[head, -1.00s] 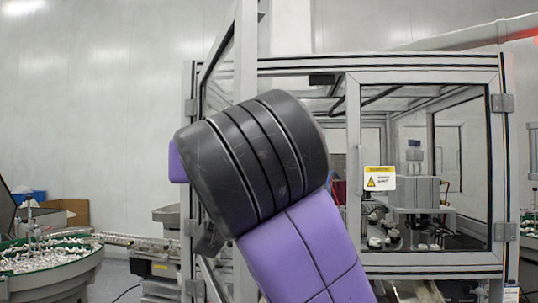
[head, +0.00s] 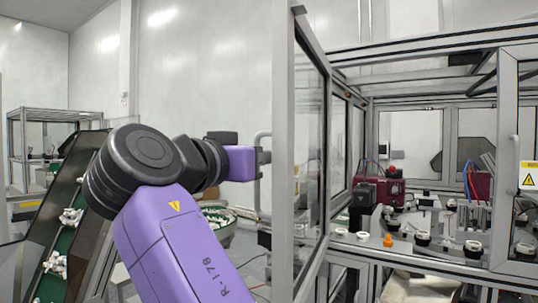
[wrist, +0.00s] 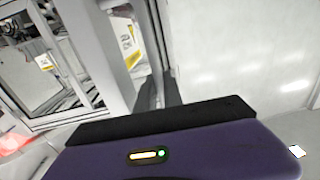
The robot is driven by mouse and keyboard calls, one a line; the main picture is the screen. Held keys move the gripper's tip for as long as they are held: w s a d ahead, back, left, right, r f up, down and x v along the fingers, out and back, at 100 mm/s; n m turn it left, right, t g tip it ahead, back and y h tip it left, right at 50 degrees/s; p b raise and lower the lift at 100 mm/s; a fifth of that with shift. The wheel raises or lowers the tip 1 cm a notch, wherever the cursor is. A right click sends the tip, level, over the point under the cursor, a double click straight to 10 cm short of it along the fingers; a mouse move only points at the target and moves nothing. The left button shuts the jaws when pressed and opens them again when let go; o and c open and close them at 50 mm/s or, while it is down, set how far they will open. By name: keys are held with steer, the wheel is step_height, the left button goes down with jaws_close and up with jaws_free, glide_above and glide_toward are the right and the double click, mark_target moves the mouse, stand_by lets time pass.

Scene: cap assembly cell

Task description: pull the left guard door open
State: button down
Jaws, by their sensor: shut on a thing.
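The left guard door (head: 284,215) is a tall clear panel in a grey metal frame. In the head view it stands swung out from the cell toward me, seen nearly edge-on, with the opening to its right uncovered. Its grey bar handle (head: 258,190) is on the left face. My gripper (head: 264,157) reaches it from the left and is shut on the upper part of the handle; the fingertips are small and partly hidden. In the wrist view the door frame (wrist: 118,55) rises beyond my gripper (wrist: 162,95), whose grip is not clear there.
The right guard door (head: 507,150), with a yellow warning label, is at the right edge. Inside the cell are red machine units (head: 392,190) and several dark fixtures. A green inclined conveyor (head: 62,225) stands at the left, close to my arm.

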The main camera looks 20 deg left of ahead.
steer(key=shift+w+r, duration=0.1)
stand_by(0.3)
steer(key=c, duration=1.8)
jaws_free()
steer(key=shift+o, duration=0.2)
steer(key=s+b, duration=0.2)
steer(key=s, duration=0.5)
steer(key=shift+s+a+b, duration=0.2)
steer(key=shift+s+b, duration=0.1)
steer(key=shift+s, duration=0.1)
